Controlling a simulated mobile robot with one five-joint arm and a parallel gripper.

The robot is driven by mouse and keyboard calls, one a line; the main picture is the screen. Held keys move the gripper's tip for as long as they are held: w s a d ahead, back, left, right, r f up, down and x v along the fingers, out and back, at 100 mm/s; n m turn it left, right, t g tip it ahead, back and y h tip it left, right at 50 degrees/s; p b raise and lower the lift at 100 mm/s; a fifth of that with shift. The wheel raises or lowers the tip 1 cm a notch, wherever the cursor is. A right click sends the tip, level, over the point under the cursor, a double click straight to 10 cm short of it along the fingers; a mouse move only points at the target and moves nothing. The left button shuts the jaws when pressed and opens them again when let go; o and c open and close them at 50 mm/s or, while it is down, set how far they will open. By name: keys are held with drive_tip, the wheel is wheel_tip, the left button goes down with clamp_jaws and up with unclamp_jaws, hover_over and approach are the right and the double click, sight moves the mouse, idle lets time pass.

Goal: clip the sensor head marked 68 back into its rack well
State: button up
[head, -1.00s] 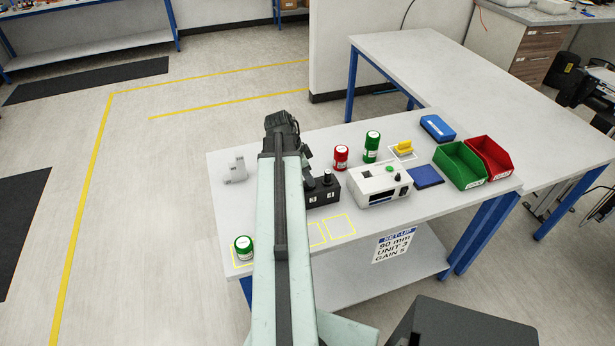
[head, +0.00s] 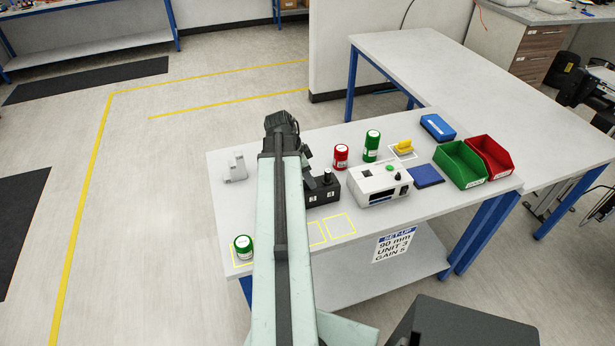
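The black rack (head: 322,197) stands on the bench, partly hidden behind my arm. White number labels show on its front, too small to read for sure. A dark cylindrical head (head: 327,176) stands upright at the rack's right end; I cannot read any 68 on it. My arm reaches over the bench, and its dark wrist hides the rack's left part. My gripper (head: 306,164) points down at the rack's left side, mostly hidden behind the arm. Its fingers and anything between them cannot be made out.
Right of the rack are a grey instrument box (head: 378,187), a red jar (head: 341,157), a tall green jar (head: 372,146), and green (head: 460,166) and red bins. A green-lidded jar (head: 243,247) stands front left, a grey bracket (head: 235,167) back left.

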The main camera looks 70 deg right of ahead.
drive_tip(key=p+v, duration=0.7)
drive_tip(key=v, duration=0.1)
drive_tip(key=shift+s+f, duration=0.1)
idle(0.4)
